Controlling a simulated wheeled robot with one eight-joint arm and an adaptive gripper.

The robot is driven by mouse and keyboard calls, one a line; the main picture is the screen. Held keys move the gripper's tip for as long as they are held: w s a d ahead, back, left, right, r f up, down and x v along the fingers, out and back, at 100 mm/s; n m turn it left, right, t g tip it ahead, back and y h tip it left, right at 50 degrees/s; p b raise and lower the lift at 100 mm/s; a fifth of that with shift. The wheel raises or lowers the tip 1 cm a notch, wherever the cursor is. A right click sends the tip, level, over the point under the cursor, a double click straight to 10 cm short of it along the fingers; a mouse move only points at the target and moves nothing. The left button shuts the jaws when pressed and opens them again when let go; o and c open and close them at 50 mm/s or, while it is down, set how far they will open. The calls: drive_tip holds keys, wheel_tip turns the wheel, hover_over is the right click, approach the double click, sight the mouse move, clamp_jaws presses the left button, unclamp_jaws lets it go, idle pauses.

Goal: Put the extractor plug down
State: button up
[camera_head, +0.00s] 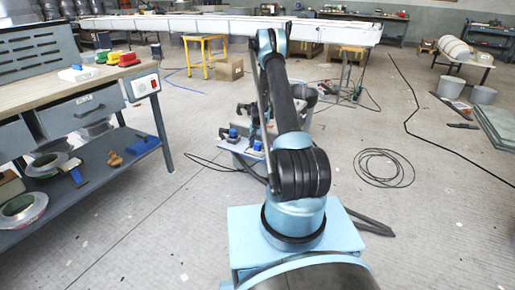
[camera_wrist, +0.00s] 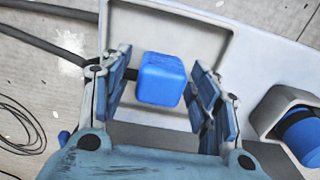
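In the wrist view, a blue block-shaped plug (camera_wrist: 162,79) with a dark stub on its left side lies between the two fingers of my gripper (camera_wrist: 162,72). The fingers stand apart, with a visible gap to the plug's right side. The plug appears over a pale tray (camera_wrist: 222,40) with a raised rim; I cannot tell whether it touches the tray floor. In the head view, my gripper is hard to make out among dark parts beyond my arm, near small blue pieces (camera_head: 233,133).
A grey housing (camera_wrist: 272,112) with a blue cylindrical part (camera_wrist: 303,137) sits right of my gripper. A workbench (camera_head: 75,85) stands at left, a long white mould (camera_head: 230,25) behind. Coiled cable (camera_head: 384,167) lies on the floor at right, with open floor around it.

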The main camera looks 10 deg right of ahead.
sight(257, 143)
wheel_tip(257, 143, up, 12)
drive_tip(key=s+r+n, duration=0.1)
drive_tip(key=s+r, duration=0.5)
drive_tip(key=r, duration=0.3)
drive_tip(key=s+r+n, duration=0.1)
drive_tip(key=s+r, duration=0.4)
drive_tip(key=r, duration=0.3)
drive_tip(key=s+r+n+t, duration=0.1)
drive_tip(key=s+r, duration=0.4)
drive_tip(key=s, duration=0.2)
drive_tip(key=s+r+n, duration=0.1)
drive_tip(key=s+r, duration=0.4)
drive_tip(key=s, duration=0.2)
drive_tip(key=s+r+n, duration=0.1)
drive_tip(key=s, duration=1.6)
drive_tip(key=s+f+n, duration=0.1)
drive_tip(key=s+f, duration=0.2)
drive_tip(key=s, duration=0.4)
drive_tip(key=s+f+n+t, duration=0.1)
drive_tip(key=s+f, duration=0.2)
drive_tip(key=s, duration=0.4)
drive_tip(key=shift+s+f, duration=0.3)
drive_tip(key=shift+f, duration=0.05)
